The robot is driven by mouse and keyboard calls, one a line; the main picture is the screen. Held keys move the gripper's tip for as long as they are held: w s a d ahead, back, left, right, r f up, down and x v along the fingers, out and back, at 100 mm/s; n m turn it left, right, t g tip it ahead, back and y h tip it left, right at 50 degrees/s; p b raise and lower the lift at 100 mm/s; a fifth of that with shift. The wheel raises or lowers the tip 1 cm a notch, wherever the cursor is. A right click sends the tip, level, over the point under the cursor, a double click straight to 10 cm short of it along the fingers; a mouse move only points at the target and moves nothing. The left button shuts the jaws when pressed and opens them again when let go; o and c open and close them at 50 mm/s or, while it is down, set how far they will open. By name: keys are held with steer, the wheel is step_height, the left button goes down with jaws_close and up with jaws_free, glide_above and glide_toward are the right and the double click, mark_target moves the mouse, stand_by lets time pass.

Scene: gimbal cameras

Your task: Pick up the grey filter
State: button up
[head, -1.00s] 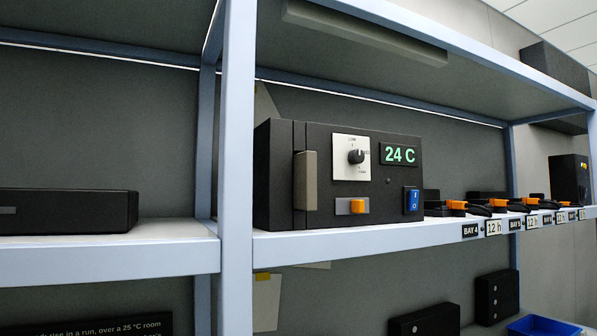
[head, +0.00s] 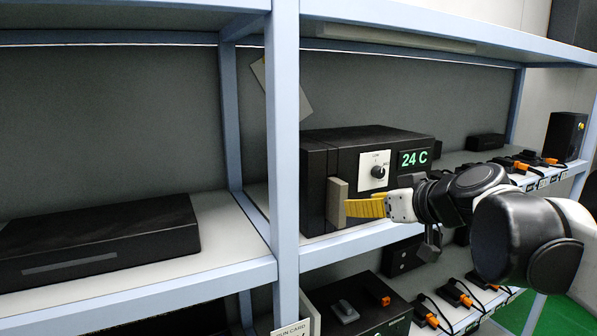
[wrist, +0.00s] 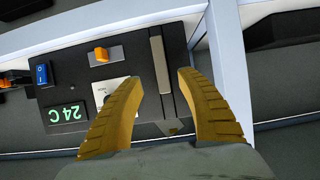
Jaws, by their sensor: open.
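The grey filter (head: 337,204) is an upright grey slab on the front of the black box (head: 318,160), near its left end. It also shows in the wrist view as a narrow grey strip (wrist: 160,60) on the box front. My gripper (head: 347,208) has yellow fingers and is just right of the filter in the head view. In the wrist view the open fingers (wrist: 160,77) are apart, with the filter's strip lying in line with the gap between them. Nothing is held. I cannot tell whether a finger touches the filter.
The box carries a dial panel (head: 374,170), a green 24 C display (head: 413,158), an orange switch (wrist: 101,55) and a blue rocker switch (wrist: 42,74). A shelf post (head: 285,150) stands left of it. A flat black unit (head: 100,245) lies on the left shelf.

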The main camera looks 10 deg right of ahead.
mark_target(336, 202)
steer(key=x, duration=0.3)
steer(key=p+x, duration=0.1)
steer(key=x, duration=0.3)
steer(key=p+x, duration=0.1)
steer(key=x, duration=0.3)
steer(key=shift+w+r, duration=0.25)
steer(key=shift+s+r, duration=0.1)
steer(key=shift+s, duration=0.2)
jaws_close()
